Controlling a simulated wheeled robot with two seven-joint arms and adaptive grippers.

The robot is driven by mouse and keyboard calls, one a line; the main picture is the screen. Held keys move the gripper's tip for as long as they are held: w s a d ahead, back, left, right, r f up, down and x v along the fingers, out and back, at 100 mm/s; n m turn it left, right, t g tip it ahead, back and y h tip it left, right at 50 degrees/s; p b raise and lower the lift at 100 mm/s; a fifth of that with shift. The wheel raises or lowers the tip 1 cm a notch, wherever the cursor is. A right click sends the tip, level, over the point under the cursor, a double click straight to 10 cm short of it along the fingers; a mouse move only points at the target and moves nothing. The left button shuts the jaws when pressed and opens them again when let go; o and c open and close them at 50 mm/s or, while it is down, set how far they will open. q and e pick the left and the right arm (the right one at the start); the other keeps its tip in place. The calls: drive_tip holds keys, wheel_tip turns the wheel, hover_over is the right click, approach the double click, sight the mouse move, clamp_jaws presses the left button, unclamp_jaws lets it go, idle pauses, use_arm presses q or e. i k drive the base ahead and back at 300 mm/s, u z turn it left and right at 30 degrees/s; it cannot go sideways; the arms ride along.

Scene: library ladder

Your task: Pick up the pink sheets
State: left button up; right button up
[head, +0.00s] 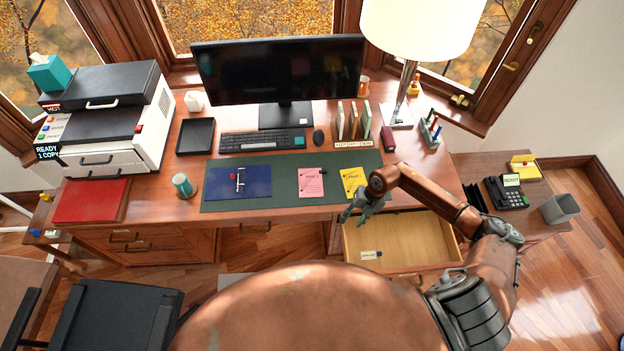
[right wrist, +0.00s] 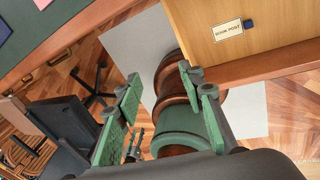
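The pink sheets (head: 311,183) lie flat on the right half of the dark green desk mat (head: 268,205), with small dark writing and a red mark on top. Yellow sheets (head: 353,181) lie just right of them. My right gripper (head: 356,214) is over the desk's front edge and the open drawer's left end, in front of and to the right of the pink sheets. In the right wrist view its green fingers (right wrist: 160,105) stand apart with nothing between them. My left gripper is not in view.
The open drawer (head: 420,245) holds a small labelled item (head: 371,255). A blue folder (head: 239,182) lies left of the pink sheets. The keyboard (head: 262,140), monitor (head: 280,70) and card holder (head: 353,144) stand behind. A teal cup (head: 183,185) stands left of the mat.

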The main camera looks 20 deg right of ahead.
sight(311, 182)
drive_tip(key=i, duration=0.95)
